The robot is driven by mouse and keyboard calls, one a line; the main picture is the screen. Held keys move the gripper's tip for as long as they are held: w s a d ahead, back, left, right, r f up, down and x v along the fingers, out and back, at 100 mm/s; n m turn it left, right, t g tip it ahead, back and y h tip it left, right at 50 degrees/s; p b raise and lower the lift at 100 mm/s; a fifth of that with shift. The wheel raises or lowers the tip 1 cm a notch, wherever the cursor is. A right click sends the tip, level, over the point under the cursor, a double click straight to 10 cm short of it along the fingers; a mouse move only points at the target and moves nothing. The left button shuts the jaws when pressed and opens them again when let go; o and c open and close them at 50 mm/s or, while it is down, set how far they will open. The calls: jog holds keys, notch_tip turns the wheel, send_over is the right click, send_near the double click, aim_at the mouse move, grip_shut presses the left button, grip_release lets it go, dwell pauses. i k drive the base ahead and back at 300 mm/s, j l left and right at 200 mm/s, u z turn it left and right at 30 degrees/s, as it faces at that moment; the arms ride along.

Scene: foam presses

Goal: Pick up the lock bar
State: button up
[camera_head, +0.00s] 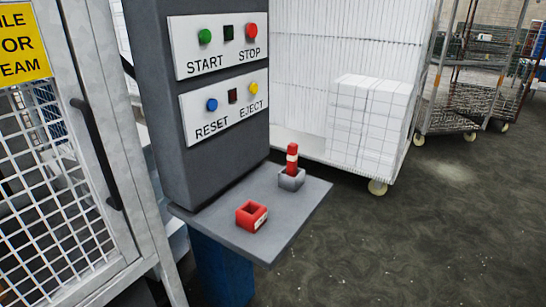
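The lock bar appears to be the upright red bar with a white band (292,159). It stands in a small grey block (291,182) on a grey shelf (298,218) below the control panel. How deep it sits in the block is hidden. A red square block with an open hole in its top (251,215) sits nearer on the same shelf, apart from the bar, with a small white label on its side. My gripper is not in view.
A grey column with START, STOP, RESET and EJECT buttons (219,75) rises behind the shelf at left. A mesh door with a black handle (98,155) stands at far left. A white wheeled cart (345,100) is behind. Open floor (430,230) lies right.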

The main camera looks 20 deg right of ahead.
aim_at(292, 148)
jog(key=i+l, duration=0.25)
jog(key=i, duration=0.15)
jog(key=i+l, duration=0.25)
jog(key=i, duration=0.15)
jog(key=k+j+u, duration=0.15)
jog(key=k+j, duration=0.4)
jog(key=i+l, duration=0.1)
jog(key=l, duration=0.15)
jog(key=i+l+z, duration=0.15)
jog(key=i+l, duration=0.3)
jog(key=i, duration=0.2)
